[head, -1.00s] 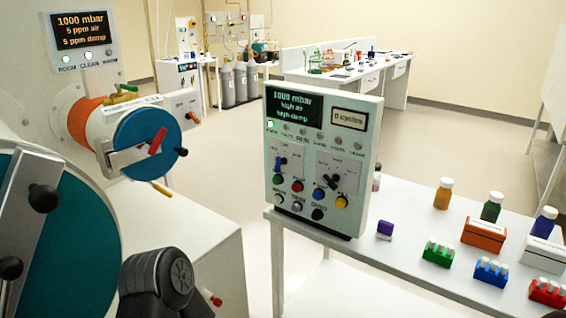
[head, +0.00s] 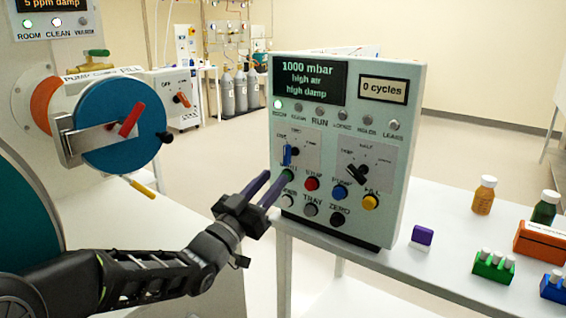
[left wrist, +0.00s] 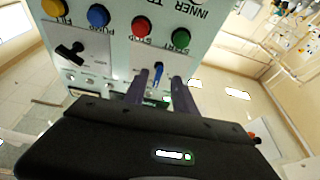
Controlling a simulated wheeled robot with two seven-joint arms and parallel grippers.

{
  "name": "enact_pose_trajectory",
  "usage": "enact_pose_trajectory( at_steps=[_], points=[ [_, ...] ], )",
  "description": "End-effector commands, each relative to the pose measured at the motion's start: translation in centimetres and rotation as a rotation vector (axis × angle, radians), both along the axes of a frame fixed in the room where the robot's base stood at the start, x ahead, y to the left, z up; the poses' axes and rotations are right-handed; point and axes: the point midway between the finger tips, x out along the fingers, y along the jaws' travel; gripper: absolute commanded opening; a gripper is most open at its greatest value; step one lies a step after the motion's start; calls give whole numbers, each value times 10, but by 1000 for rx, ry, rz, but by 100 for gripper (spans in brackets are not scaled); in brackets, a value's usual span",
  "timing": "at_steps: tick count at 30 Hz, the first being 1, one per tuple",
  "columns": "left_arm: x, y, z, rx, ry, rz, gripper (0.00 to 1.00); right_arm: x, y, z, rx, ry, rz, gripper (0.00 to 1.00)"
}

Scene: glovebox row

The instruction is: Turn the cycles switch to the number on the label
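The pale green control panel (head: 408,130) stands upright on the white bench, its screen reading 1000 mbar, high air, high damp, and its small display 0 cycles. A small switch with a blue lever (head: 287,155) is on its left plate; a black-knobbed switch (head: 356,174) is on the right plate. My left gripper (head: 277,178) points at the panel just below the blue lever, fingers apart. In the left wrist view the blue lever (left wrist: 158,70) shows between the two fingertips (left wrist: 160,80); I cannot tell whether they touch it. My right gripper is out of view.
Several coloured buttons, including red (head: 312,184) and yellow (head: 370,202), sit close below the switches. A purple block (head: 422,236), bottles and an orange box (head: 540,242) with a white label, too small to read, stand right. The glovebox's blue round door (head: 112,150) is at left.

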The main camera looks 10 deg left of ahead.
Motion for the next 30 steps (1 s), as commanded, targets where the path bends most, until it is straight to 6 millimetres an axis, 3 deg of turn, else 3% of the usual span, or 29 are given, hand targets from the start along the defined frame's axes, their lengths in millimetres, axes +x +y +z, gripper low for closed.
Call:
enact_pose_trajectory(
  at_steps=[4, 16, 30],
  points=[
    [-9, 3, 25, 10, -72, -9, 33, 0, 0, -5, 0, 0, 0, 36],
    [-4, 0, 26, 10, -68, -10, 33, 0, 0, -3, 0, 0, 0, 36],
    [51, -21, 51, 9, -66, -8, 33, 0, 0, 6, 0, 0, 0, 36]
  ],
)
